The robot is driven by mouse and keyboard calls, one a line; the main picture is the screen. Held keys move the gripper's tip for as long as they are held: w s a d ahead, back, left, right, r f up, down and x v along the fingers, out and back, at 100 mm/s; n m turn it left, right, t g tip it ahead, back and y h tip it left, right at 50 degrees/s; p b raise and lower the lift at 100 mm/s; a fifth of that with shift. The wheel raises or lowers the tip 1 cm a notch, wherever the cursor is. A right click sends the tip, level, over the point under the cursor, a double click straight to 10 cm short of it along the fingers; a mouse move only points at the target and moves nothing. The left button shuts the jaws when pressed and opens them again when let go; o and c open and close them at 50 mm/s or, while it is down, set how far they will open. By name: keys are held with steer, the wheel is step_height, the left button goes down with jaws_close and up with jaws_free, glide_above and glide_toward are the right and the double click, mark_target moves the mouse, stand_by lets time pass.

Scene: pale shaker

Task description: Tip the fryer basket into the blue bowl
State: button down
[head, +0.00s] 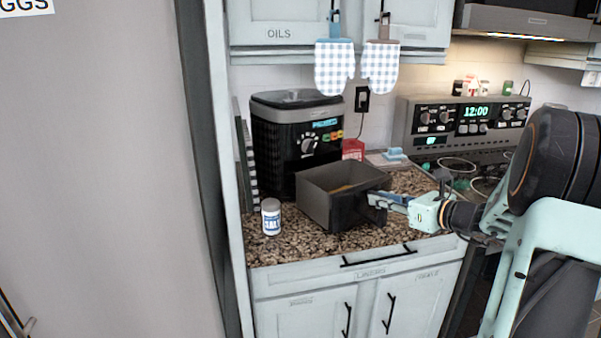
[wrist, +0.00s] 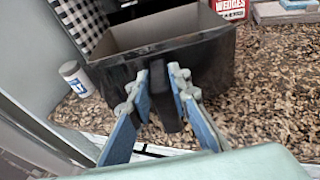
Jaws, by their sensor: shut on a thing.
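The fryer basket (head: 318,205) is a dark, open-topped box at the front of the granite counter. Something yellow-brown (head: 343,188) shows inside it. My gripper (head: 385,201) reaches in from the right and is shut on the basket's black handle; in the wrist view the two blue-grey fingers (wrist: 167,97) close on both sides of the handle (wrist: 168,110). The basket (wrist: 200,60) looks roughly upright, and I cannot tell whether it rests on the counter. The fryer body (head: 297,135) stands behind it. I see no blue bowl in either view.
A white and blue salt shaker (head: 271,217) stands left of the basket. A red box (head: 353,149) and a board with a light-blue item (head: 394,154) lie behind. The stove (head: 465,118) is to the right. Checked mitts (head: 335,67) hang above. Counter (head: 285,248) at the front is clear.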

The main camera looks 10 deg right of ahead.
steer(key=shift+r, duration=0.15)
steer(key=c, duration=1.8)
jaws_free()
steer(key=shift+o, duration=0.4)
steer(key=shift+f, duration=0.25)
steer(key=s+d, duration=0.4)
steer(key=s, duration=0.5)
steer(key=shift+p, duration=0.3)
steer(key=shift+r, duration=0.15)
